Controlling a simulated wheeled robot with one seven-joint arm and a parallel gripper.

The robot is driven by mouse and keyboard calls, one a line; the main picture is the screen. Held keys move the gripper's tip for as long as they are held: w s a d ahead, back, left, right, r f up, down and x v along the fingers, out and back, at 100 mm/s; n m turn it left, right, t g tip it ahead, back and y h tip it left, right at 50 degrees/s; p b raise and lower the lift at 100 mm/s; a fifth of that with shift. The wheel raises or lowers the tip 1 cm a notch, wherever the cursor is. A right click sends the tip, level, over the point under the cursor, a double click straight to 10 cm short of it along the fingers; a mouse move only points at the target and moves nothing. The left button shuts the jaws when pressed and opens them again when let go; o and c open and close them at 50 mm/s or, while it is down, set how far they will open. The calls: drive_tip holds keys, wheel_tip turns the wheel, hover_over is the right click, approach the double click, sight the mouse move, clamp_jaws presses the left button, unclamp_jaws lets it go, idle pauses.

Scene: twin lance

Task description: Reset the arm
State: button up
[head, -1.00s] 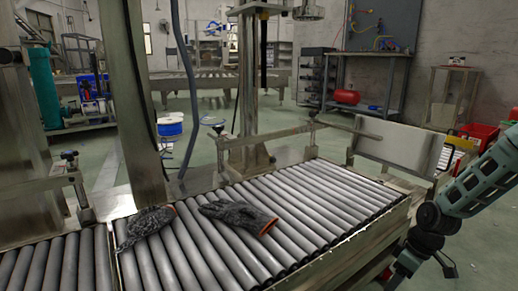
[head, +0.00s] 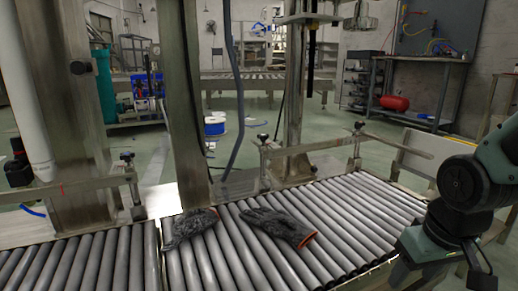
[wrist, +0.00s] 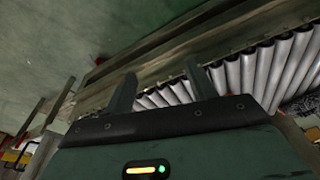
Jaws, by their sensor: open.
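My arm (head: 462,195) comes in at the right edge of the head view, beside the right end of the roller conveyor. In the wrist view my gripper (wrist: 160,85) has its two fingers apart, with nothing between them. The conveyor's rollers (wrist: 245,75) lie beyond the fingers, with the conveyor's side rail close by. In the head view my fingertips are not clearly visible.
Two dark gloves, a left one (head: 190,226) and a right one (head: 280,226), lie on the roller conveyor (head: 352,208). A metal post (head: 172,100) rises behind it. A red tank (head: 395,103) sits on a shelf at the back right. The green floor behind the conveyor has open room.

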drive_tip(key=s+a+r+n+g+p, duration=0.1)
drive_tip(key=s+a+r+n+p, duration=0.2)
drive_tip(key=s+a+r+p, duration=0.5)
drive_tip(key=s+a+r+n+g+p, duration=0.1)
drive_tip(key=s+a+r+n+p, duration=0.4)
drive_tip(key=r+p, duration=0.55)
wheel_tip(320, 180, up, 37)
drive_tip(key=w+a+m+p, duration=0.1)
drive_tip(key=p, duration=3.2)
drive_tip(key=shift+m, duration=0.3)
drive_tip(key=shift+f, duration=0.1)
drive_tip(key=shift+c, duration=0.3)
